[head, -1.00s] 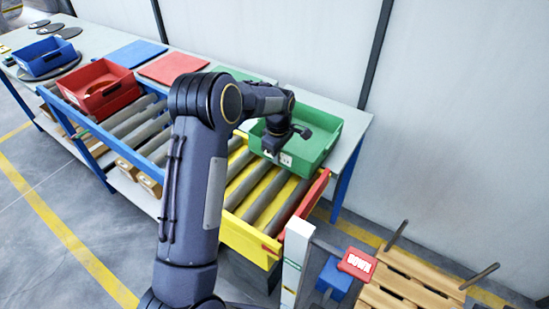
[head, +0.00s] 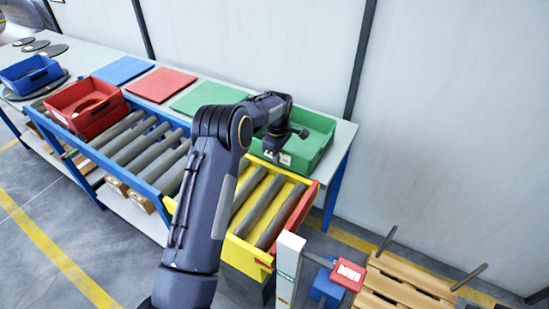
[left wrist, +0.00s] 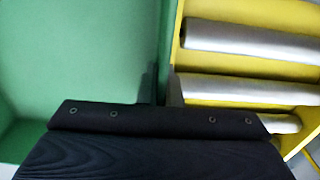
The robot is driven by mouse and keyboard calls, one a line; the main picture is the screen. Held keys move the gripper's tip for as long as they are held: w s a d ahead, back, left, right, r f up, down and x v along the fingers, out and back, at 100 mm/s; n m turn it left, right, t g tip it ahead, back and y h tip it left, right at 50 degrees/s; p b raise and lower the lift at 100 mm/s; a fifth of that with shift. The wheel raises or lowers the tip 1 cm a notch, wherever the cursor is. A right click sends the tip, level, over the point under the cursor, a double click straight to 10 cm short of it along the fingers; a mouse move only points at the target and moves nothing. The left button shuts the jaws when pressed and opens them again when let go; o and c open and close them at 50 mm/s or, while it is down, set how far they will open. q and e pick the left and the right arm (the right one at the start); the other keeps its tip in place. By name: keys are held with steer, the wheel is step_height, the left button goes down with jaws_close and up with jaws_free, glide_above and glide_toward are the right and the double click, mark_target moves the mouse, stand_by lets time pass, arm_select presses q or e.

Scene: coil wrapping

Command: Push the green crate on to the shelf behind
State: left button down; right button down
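The green crate (head: 318,128) is open-topped and empty where I can see. It sits at the right end of the grey shelf behind the yellow roller section (head: 247,247). My left gripper (head: 278,150) is at the crate's front wall, pointing down. In the left wrist view the crate's green inside (left wrist: 80,60) fills the left, and its wall runs up the middle, at the gripper. My right gripper is not in view.
A red crate (head: 78,120) stands on the blue-framed rollers, and a blue crate (head: 28,76) is at far left. Blue, red and green mats (head: 205,98) lie on the shelf (head: 338,150). The yellow section's rollers (head: 262,205) are bare. A wall stands behind the shelf.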

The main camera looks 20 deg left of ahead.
arm_select(q)
steer(key=shift+w, duration=0.2)
steer(key=shift+w+d+r+p, duration=0.15)
steer(key=shift+w+p, duration=0.6)
steer(key=shift+w, duration=0.85)
steer(key=c, duration=1.5)
jaws_free()
steer(key=shift+s, duration=0.15)
steer(key=shift+c, duration=0.2)
steer(key=shift+f, duration=0.2)
steer(key=shift+r, duration=0.15)
step_height(320, 180, up, 8)
steer(key=b, duration=0.1)
steer(key=shift+f, duration=0.2)
